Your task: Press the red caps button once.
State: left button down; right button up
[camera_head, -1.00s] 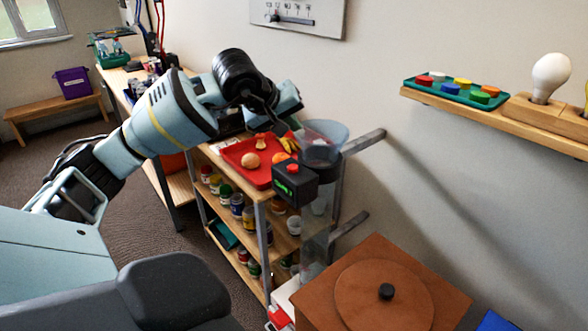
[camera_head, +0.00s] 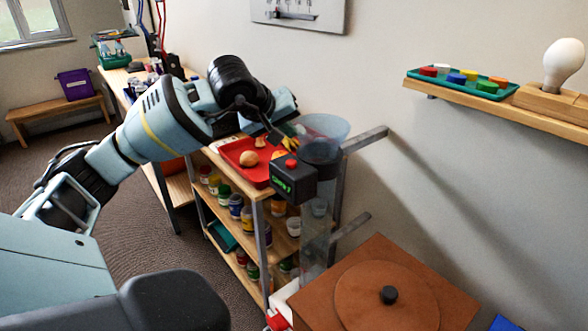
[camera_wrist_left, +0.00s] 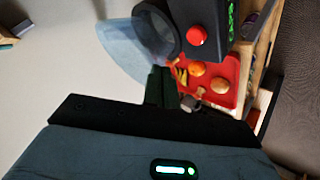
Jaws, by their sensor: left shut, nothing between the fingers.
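The red button (camera_head: 291,163) sits on top of a black box (camera_head: 292,183) with a green display, beside a clear funnel (camera_head: 325,126). The left wrist view also shows the button (camera_wrist_left: 197,36), unobstructed, on the black box (camera_wrist_left: 208,14). My left gripper (camera_head: 281,142) is shut and empty, with its fingertips behind and slightly left of the button in the head view. In the left wrist view its dark fingers (camera_wrist_left: 162,78) point towards the funnel and box, with a visible gap between fingertips and button. My right gripper is not in view.
A red tray (camera_head: 240,168) with food pieces lies on the shelf top behind the box. A grey metal bracket (camera_head: 364,139) stands right of the funnel. A brown box with a round lid (camera_head: 385,295) is in front. A wall shelf (camera_head: 460,98) is at right.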

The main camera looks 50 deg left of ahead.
aim_at(288, 164)
pick_arm(q)
notch_tip(288, 164, down, 4)
jog(key=shift+r+b, duration=0.1)
jog(key=shift+b, duration=1.15)
jog(key=shift+f+b, duration=0.35)
jog(key=shift+f, duration=0.1)
jog(key=shift+f, duration=0.1)
dwell(0.5)
jog(key=shift+f+b, duration=0.3)
jog(key=shift+f, duration=0.05)
jog(key=shift+f+b, duration=0.35)
jog(key=shift+f, duration=0.15)
dwell(0.7)
jog(key=shift+r, duration=0.1)
jog(key=shift+r+p, duration=0.85)
jog(key=shift+p, duration=0.1)
